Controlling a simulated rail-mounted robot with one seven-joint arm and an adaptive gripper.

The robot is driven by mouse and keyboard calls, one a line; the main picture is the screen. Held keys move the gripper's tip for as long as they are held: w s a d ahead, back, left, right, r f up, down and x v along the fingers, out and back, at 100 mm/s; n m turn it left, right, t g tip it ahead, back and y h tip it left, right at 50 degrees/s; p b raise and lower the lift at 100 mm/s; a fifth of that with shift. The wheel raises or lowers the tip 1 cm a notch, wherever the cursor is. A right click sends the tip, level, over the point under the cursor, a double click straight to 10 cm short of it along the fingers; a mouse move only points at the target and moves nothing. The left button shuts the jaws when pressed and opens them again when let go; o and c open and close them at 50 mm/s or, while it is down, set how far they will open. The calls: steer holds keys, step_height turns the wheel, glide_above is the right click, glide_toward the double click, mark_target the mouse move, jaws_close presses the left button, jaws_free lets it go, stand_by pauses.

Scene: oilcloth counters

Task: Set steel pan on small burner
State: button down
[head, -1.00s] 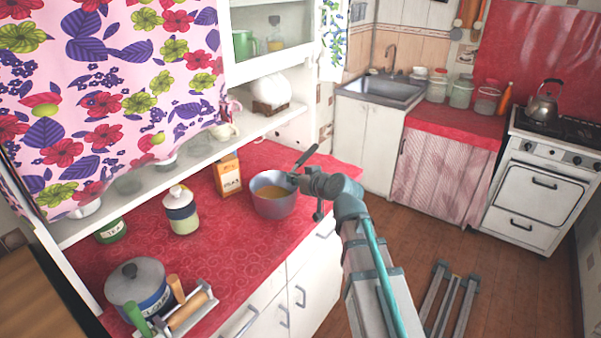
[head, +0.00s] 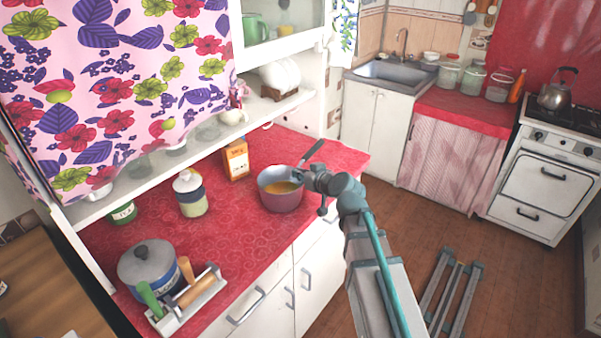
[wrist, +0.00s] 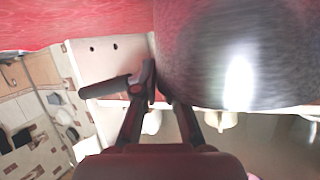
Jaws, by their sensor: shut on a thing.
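The steel pan (head: 281,201) is upright at the red counter, with something yellow-orange inside and a dark handle (head: 313,151) pointing to the back right. Whether its base touches the counter is hard to tell. My gripper (head: 307,178) is at the pan's right side, shut on the pan near the handle's root; the exact grip is partly hidden. In the wrist view the pan's shiny wall (wrist: 235,55) fills the upper right, beside my gripper fingers (wrist: 155,90). The white stove (head: 545,180) stands far right; its burners are too small to tell apart. A kettle (head: 556,92) stands on it.
A carton (head: 236,160) and a striped jar (head: 190,195) stand left of the pan. A shelf (head: 150,182) overhangs the counter's back. Open floor (head: 430,225) lies before the stove.

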steer(key=c, duration=1.7)
jaws_free()
steer(key=shift+f, duration=0.15)
steer(key=o, duration=0.4)
steer(key=shift+o, duration=0.2)
steer(key=shift+s+r, duration=0.1)
steer(key=shift+r, duration=0.15)
steer(key=b+v, duration=0.5)
steer(key=v, duration=0.5)
steer(key=shift+f, duration=0.3)
steer(key=shift+o, duration=0.2)
steer(key=shift+b+v, duration=0.9)
steer(key=shift+b, duration=0.3)
steer(key=o, duration=0.4)
steer(key=shift+r, duration=0.25)
